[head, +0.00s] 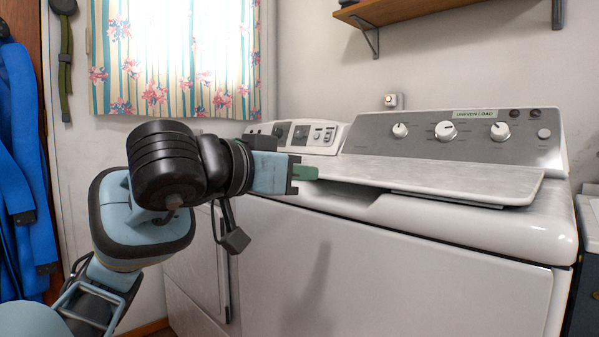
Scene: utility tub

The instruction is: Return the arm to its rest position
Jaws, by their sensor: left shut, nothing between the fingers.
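My left arm comes in from the lower left and is bent at the elbow. Its gripper (305,173), with green fingertips, points right and is shut with nothing in it. The fingertips show just in front of the left end of the washer's pale, flat lid (450,178). I cannot tell whether they touch it. The lid sits over the white washer top (480,225), with a dark gap under part of its front edge. My right gripper is not in view.
The washer's control panel (455,135) with several knobs stands behind the lid. A second white appliance (190,270) is to the left, partly hidden by my arm. A wooden shelf (430,10) hangs above. Blue clothing (20,170) hangs at far left, beside a curtained window (175,60).

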